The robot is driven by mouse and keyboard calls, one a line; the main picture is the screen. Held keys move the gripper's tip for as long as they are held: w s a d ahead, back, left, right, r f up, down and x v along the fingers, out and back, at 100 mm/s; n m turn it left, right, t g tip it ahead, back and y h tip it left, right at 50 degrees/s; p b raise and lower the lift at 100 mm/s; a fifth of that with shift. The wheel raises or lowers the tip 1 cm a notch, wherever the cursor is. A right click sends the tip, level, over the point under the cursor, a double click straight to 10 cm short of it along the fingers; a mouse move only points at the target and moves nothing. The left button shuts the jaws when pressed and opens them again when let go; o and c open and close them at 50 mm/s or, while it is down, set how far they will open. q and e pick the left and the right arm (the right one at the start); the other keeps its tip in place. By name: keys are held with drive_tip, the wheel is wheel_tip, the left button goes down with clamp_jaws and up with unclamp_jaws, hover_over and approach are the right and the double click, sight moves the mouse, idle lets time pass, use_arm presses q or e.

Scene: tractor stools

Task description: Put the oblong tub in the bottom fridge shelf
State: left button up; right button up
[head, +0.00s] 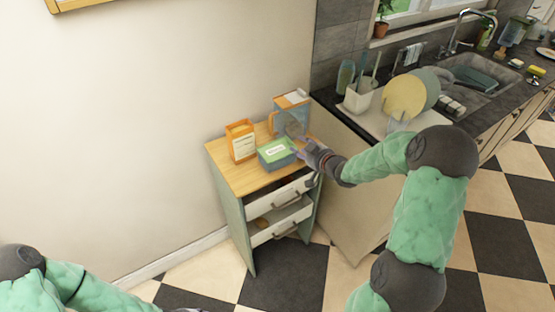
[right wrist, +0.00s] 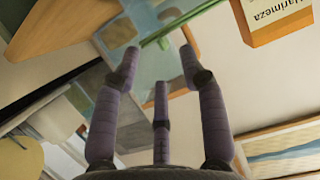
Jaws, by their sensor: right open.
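An oblong tub (head: 277,153) with a green lid and blue-grey sides sits on top of a small wooden cabinet (head: 228,176). My right gripper (head: 304,146) is open at the tub's right side, with its fingers close to it. In the right wrist view the open fingers (right wrist: 158,68) point toward a bluish surface with a green edge, which looks like the tub (right wrist: 178,24). I cannot tell whether they touch it. Only a sliver of my left gripper (head: 186,309) shows at the bottom edge. No fridge shelf is clearly in view.
The cabinet's drawers (head: 280,221) are partly open. A counter with a dish rack (head: 380,120), plates (head: 404,97) and a sink (head: 483,75) lies to the right.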

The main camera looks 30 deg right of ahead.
sight(293, 144)
drive_tip(key=shift+b+x, duration=0.7)
drive_tip(key=shift+x, duration=2.1)
drive_tip(key=shift+s, duration=0.1)
clamp_jaws()
